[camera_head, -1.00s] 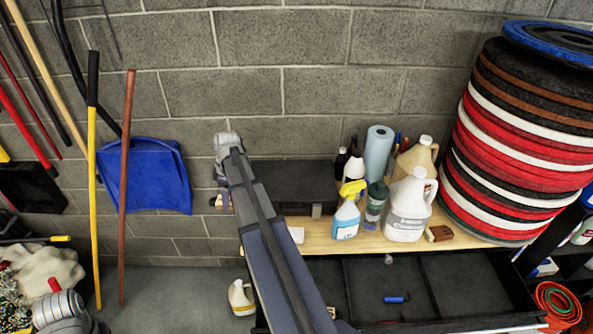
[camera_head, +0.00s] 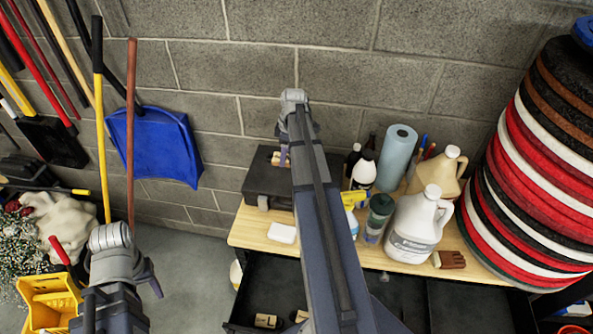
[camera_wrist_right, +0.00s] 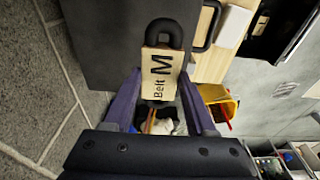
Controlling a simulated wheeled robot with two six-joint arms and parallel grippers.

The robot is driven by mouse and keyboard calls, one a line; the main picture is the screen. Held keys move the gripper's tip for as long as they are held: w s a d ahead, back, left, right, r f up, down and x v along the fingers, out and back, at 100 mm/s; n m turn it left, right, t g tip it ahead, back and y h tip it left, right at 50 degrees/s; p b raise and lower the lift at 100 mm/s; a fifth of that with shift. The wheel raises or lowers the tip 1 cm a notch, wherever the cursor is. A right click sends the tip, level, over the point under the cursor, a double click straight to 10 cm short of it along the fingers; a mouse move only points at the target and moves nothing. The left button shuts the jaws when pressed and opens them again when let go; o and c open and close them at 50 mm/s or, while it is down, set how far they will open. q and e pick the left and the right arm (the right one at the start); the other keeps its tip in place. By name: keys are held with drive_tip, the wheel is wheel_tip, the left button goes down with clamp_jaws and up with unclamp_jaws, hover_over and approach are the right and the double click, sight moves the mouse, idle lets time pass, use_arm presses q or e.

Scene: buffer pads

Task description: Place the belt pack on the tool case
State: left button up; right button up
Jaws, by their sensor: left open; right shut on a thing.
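The belt pack (camera_wrist_right: 160,72) is a tan block with a black loop, marked "Belt M". In the right wrist view it sits between the fingers of my right gripper (camera_wrist_right: 162,100), which is shut on it. The tool case (camera_head: 262,178) is a dark box at the back left of the wooden shelf; it also fills the upper left of the wrist view (camera_wrist_right: 105,35). In the head view the right gripper (camera_head: 283,156) and belt pack (camera_head: 271,157) are over the case's back part; I cannot tell if they touch. My left gripper (camera_head: 122,296) is open and empty at lower left.
A white pad (camera_head: 282,232) lies in front of the case. Bottles, a blue roll (camera_head: 397,150) and a white jug (camera_head: 418,230) stand to its right. Stacked buffer pads (camera_head: 530,160) rise at far right. A block wall is close behind. An open drawer (camera_head: 275,285) lies below.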

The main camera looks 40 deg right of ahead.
sight(284, 181)
drive_tip(key=shift+f+b, duration=4.75)
drive_tip(key=shift+f, duration=0.15)
drive_tip(key=shift+f, duration=0.15)
drive_tip(key=o, duration=1.3)
drive_tip(key=shift+o, duration=0.2)
drive_tip(key=r+p, duration=0.4)
drive_tip(key=s+r+p, duration=0.1)
drive_tip(key=r+p, duration=0.3)
drive_tip(key=d+r+p, duration=0.1)
drive_tip(key=r+p, duration=0.3)
drive_tip(key=shift+s+r, duration=0.15)
drive_tip(key=shift+s, duration=0.05)
